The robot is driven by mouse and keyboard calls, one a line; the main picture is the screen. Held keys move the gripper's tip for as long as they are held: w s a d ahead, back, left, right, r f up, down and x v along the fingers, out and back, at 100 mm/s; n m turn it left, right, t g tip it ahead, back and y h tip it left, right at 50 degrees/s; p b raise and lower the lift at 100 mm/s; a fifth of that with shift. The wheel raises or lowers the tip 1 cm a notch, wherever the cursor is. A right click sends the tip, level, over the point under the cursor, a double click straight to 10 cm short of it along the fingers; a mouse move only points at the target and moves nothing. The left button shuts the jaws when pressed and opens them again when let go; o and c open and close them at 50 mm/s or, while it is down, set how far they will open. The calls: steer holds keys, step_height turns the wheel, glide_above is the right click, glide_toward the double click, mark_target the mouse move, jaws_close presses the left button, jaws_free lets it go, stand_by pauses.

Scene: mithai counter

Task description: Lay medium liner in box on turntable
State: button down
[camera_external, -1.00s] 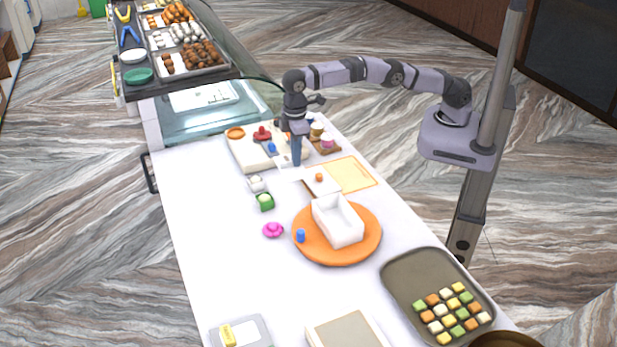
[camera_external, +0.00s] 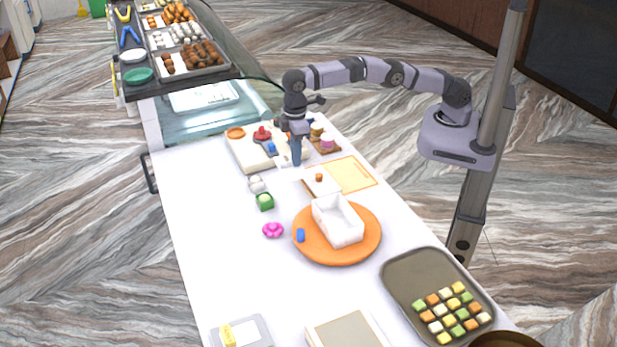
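A white open box (camera_external: 339,221) sits on the orange turntable (camera_external: 360,250), which has a blue knob (camera_external: 300,235) at its left edge. The box shows no liner that I can make out. My gripper (camera_external: 296,163) points down low over the far part of the counter, well behind the turntable. It is beside pale, flat sheets; a white one (camera_external: 321,188) bears a small orange-brown piece (camera_external: 319,177). An orange-bordered sheet (camera_external: 352,174) lies to its right. I cannot tell which is the medium liner, nor whether the fingers are open or hold a sheet edge.
A board with red and blue items (camera_external: 247,154) stands left of my gripper, small cups (camera_external: 326,141) to its right. A tray of sweets (camera_external: 402,268) is at front right.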

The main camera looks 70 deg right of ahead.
steer(key=s+a+r+p, duration=0.4)
steer(key=s+a+p, duration=0.1)
steer(key=s, duration=0.5)
steer(key=s+a+r+n+p, duration=0.1)
steer(key=s+a+r+p, duration=0.3)
steer(key=s+a, duration=0.4)
steer(key=shift+s+a+r+p, duration=0.3)
steer(key=shift+s+p, duration=0.15)
steer(key=shift+s, duration=0.4)
steer(key=shift+f, duration=0.15)
step_height(320, 180, down, 8)
steer(key=shift+r, duration=0.2)
steer(key=shift+f, duration=0.55)
stand_by(0.7)
steer(key=shift+f, duration=0.25)
stand_by(0.7)
